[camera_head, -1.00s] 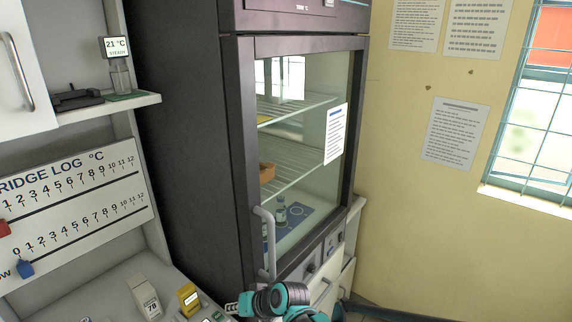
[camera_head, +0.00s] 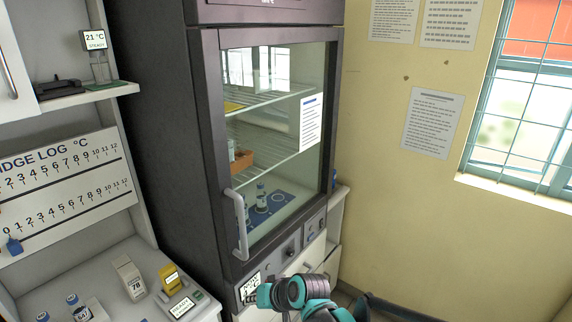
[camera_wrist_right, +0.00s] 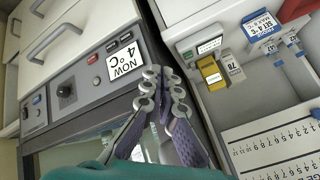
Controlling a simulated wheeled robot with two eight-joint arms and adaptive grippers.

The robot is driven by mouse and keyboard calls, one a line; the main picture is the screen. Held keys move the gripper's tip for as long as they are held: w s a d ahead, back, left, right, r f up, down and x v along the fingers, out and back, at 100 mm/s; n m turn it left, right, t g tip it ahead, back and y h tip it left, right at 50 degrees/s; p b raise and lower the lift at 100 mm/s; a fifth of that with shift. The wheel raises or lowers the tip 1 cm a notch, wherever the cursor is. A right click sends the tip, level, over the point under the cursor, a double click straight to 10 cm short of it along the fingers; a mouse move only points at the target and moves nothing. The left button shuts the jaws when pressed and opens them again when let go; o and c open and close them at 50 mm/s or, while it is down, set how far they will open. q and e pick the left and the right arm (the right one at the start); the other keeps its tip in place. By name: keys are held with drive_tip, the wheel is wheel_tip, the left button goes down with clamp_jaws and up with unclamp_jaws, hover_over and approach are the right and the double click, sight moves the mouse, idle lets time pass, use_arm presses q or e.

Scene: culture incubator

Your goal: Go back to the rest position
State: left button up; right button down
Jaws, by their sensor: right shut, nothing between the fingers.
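My right gripper (camera_head: 254,297) is at the bottom of the head view, in front of the lower panel of the dark cabinet (camera_head: 160,130). In the right wrist view my right gripper (camera_wrist_right: 164,78) has its fingertips together with nothing between them. It appears clear of the panel and the worktop, touching neither. The cabinet's glass door (camera_head: 275,130) is closed, and its pale handle (camera_head: 238,225) is above the gripper. My left gripper is in neither view.
The left worktop holds a yellow block (camera_head: 170,278), a white block marked 78 (camera_head: 130,280) and several small containers. A log board (camera_head: 65,185) stands behind them. A "NOW 4 °C" label (camera_wrist_right: 125,56) is on the panel. The yellow wall (camera_head: 390,200) is at right.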

drive_tip(key=s+d+h, duration=0.2)
drive_tip(key=s+d, duration=0.3)
drive_tip(key=d, duration=0.3)
drive_tip(key=s+d+r+m+t+h, duration=0.1)
drive_tip(key=s+d+h, duration=0.1)
drive_tip(key=s+d, duration=0.3)
drive_tip(key=s+d+m+h, duration=0.1)
drive_tip(key=s+d, duration=0.4)
drive_tip(key=d, duration=0.8)
drive_tip(key=shift+s+d+r+t+h, duration=0.3)
drive_tip(key=shift+r+h, duration=0.1)
drive_tip(key=shift+h, duration=0.4)
